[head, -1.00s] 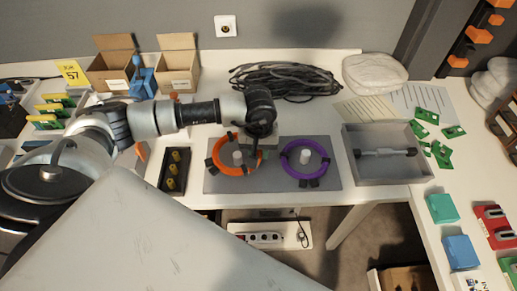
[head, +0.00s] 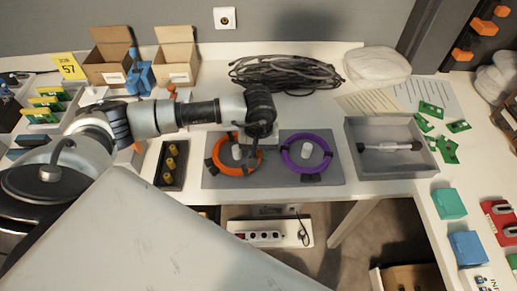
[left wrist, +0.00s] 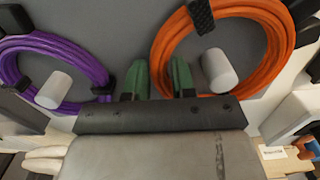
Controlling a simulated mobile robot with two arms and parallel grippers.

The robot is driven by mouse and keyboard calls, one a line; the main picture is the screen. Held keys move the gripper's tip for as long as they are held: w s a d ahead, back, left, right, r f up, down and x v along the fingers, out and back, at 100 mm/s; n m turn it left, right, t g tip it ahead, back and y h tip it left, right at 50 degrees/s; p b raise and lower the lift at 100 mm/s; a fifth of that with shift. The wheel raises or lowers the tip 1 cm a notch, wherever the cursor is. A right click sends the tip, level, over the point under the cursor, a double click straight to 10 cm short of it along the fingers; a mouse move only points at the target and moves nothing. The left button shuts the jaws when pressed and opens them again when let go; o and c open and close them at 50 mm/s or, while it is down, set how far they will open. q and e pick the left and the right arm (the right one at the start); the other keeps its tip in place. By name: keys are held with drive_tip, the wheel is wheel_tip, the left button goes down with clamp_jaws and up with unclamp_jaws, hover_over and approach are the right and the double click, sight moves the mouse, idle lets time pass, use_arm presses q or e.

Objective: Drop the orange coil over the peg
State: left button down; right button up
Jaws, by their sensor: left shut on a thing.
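The orange coil (head: 214,164) is a ring with black ties, over the left part of the grey board (head: 268,182). My left gripper (head: 246,143) is shut on the coil's right side. In the left wrist view, the green fingertips (left wrist: 158,78) straddle the orange coil (left wrist: 270,72) at its edge. A pale upright peg (head: 237,152) shows inside the ring, and the same peg (left wrist: 219,71) shows in the left wrist view. Whether the coil touches the board is unclear. My right gripper is not in view.
A purple coil (head: 326,164) lies around a second peg (head: 307,150), close on the right. A dark tray (head: 160,177) of yellow parts is left, a grey bin (head: 356,171) right. A black cable bundle (head: 285,73) lies behind.

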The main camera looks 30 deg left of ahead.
use_arm(q)
drive_tip(key=shift+f, duration=0.3)
drive_tip(key=c, duration=0.8)
unclamp_jaws()
drive_tip(key=shift+c, duration=0.2)
drive_tip(key=shift+r, duration=0.1)
wheel_tip(320, 180, up, 11)
drive_tip(key=shift+b, duration=0.45)
